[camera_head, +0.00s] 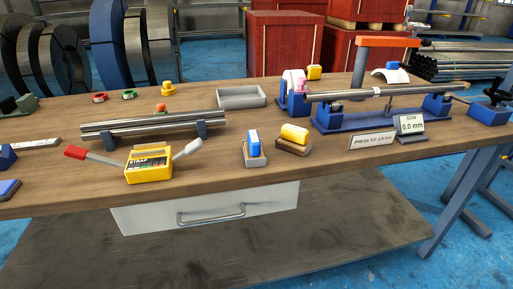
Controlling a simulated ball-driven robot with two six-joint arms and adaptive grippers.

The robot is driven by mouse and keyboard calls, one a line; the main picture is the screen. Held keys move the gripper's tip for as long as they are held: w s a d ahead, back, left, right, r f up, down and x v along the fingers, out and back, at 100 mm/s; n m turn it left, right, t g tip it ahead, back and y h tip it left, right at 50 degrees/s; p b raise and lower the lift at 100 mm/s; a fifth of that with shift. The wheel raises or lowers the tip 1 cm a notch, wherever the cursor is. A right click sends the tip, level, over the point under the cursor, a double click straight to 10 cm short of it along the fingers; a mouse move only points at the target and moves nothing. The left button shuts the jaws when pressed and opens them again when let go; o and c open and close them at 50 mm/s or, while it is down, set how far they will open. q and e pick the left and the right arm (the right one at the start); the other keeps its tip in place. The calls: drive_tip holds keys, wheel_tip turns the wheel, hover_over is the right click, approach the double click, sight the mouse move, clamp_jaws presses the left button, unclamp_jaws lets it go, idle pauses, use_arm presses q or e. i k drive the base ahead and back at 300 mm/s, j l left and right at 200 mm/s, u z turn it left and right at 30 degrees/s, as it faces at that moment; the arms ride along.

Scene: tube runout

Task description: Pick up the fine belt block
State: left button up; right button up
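Two small blocks stand near the front middle of the workbench (330,172). One is a blue-and-white block (253,143) upright on a grey base. Just right of it, a yellow rounded block (294,133) lies on a brown base. No label shows on either, so I cannot tell which is the fine belt block. Neither of my grippers is in view, and nothing is seen holding either block.
A yellow strap tool (149,165) with two handles stands left of the blocks. Steel tubes (155,125) rest on supports behind it. A grey tray (241,97) is farther back. A blue straightening fixture (365,113) holding a tube stands right, near a 0.0 mm display (411,125).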

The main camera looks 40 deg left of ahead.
sight(253, 153)
drive_tip(key=i+j+z, duration=0.1)
drive_tip(key=z, duration=10.75)
drive_tip(key=i+l, duration=0.1)
drive_tip(key=l, duration=0.3)
drive_tip(key=i+l, duration=0.1)
drive_tip(key=l, duration=0.25)
drive_tip(key=u, duration=0.05)
